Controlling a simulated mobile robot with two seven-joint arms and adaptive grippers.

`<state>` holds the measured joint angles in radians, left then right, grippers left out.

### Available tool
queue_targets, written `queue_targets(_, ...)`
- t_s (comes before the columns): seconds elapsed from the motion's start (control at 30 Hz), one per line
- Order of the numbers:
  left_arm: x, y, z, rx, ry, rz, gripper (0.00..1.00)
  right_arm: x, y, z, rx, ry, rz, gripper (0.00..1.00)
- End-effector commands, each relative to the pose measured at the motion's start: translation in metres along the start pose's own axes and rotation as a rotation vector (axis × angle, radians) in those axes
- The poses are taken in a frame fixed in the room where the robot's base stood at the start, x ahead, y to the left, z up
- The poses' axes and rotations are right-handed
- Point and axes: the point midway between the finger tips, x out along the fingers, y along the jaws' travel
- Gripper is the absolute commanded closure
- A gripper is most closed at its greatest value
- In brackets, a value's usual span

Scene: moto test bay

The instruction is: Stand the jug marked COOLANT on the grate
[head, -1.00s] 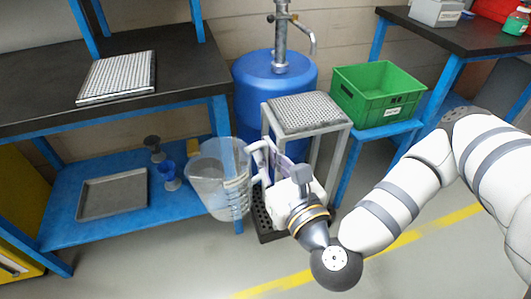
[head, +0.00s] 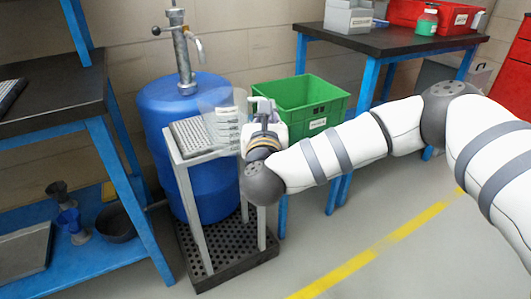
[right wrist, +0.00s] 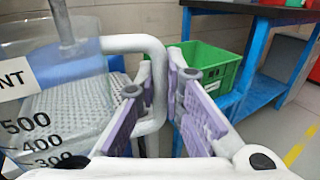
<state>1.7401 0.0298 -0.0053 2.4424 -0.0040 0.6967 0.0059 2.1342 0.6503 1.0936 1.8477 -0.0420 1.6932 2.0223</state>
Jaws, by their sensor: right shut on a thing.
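The clear jug (head: 226,112) with a white handle shows over the grate (head: 188,140), which tops a light metal stand in front of a blue drum. In the right wrist view the jug (right wrist: 60,95) carries a label ending in "NT" and a printed scale; the grate (right wrist: 85,105) shows through its wall. It looks roughly upright. Whether its base touches the grate, I cannot tell. My right gripper (head: 263,112) is shut on the handle (right wrist: 158,88), on the jug's right side in the head view. My left gripper is not in view.
The blue drum (head: 200,190) with a metal pump (head: 183,55) stands behind the stand. A green crate (head: 302,105) is to the right. A dark bench (head: 60,100) is at left, with funnels (head: 67,220) on its lower shelf. The floor at right is open.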

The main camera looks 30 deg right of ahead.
Motion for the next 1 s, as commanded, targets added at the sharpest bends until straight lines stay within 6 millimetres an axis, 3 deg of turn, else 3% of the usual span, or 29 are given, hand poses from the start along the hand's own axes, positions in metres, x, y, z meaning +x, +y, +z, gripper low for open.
queue_targets(0.27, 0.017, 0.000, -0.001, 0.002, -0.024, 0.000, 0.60, 0.022, 0.009, -0.005, -0.003, 0.000, -0.019, 1.00)
queue_targets(1.0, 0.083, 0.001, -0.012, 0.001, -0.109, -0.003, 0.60, 0.103, 0.057, -0.030, -0.002, 0.000, -0.016, 1.00)
